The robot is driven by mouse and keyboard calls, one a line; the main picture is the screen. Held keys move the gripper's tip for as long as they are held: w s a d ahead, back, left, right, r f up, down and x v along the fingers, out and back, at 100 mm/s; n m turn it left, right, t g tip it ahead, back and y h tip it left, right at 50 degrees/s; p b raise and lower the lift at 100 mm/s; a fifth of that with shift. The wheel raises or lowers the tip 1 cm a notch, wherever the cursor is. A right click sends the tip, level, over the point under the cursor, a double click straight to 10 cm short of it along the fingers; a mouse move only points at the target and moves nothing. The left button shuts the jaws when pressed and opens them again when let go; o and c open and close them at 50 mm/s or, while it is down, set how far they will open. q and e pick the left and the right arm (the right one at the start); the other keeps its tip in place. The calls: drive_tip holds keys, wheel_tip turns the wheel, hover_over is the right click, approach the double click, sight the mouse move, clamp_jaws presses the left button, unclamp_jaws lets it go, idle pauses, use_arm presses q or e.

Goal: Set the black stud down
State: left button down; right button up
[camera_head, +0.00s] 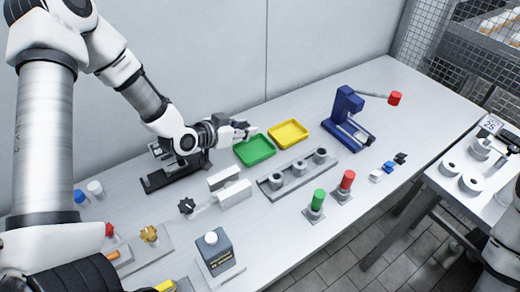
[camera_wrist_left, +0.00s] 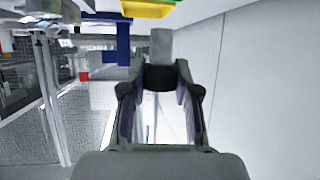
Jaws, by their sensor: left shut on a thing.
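My left gripper (camera_head: 243,130) is above the bench, just behind the green tray (camera_head: 254,151). In the left wrist view, the fingers of this gripper (camera_wrist_left: 160,88) are closed on the black stud (camera_wrist_left: 160,78). A grey piece shows just beyond the stud; I cannot tell whether it belongs to it. In the head view the stud is too small to make out clearly at the fingertips. My right gripper is not in view.
A yellow tray (camera_head: 288,133) stands beside the green one. A grey rail with several round sockets (camera_head: 298,173) lies in front. A blue stand (camera_head: 347,120) with a red knob (camera_head: 394,98) is to the right. White blocks (camera_head: 234,194) stand nearby.

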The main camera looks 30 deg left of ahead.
use_arm(q)
wheel_tip(320, 180, down, 7)
drive_tip(key=shift+r, duration=0.1)
drive_tip(key=shift+w, duration=0.1)
drive_tip(key=c, duration=0.8)
unclamp_jaws()
drive_tip(key=shift+c, duration=0.2)
